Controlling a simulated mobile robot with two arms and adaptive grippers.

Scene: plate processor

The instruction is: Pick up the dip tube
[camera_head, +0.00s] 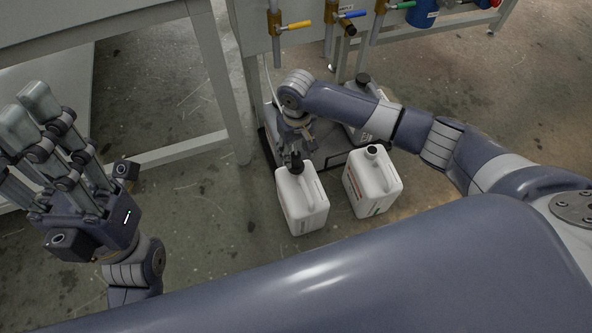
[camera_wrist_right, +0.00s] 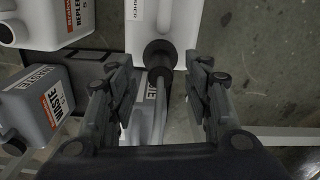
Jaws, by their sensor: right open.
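The dip tube shows in the right wrist view as a grey rod (camera_wrist_right: 159,100) rising from a black cap (camera_wrist_right: 158,54) on a white canister (camera_wrist_right: 135,12). My right gripper (camera_wrist_right: 164,80) is open, with one finger on each side of the tube and visible gaps between. In the head view my right gripper (camera_head: 297,142) is just above the black cap (camera_head: 294,163) of the left white canister (camera_head: 303,203). It hides most of the tube there. My left gripper (camera_head: 28,110) is raised at the left, away from the canisters; its jaw opening is unclear.
A second white canister (camera_head: 371,184) stands just right of the first. In the wrist view, a grey canister labelled WASTE (camera_wrist_right: 40,103) is at the left. Valves with yellow (camera_head: 296,25), blue (camera_head: 351,14) and green handles are above. A bench leg (camera_head: 222,90) stands left; floor is clear in front.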

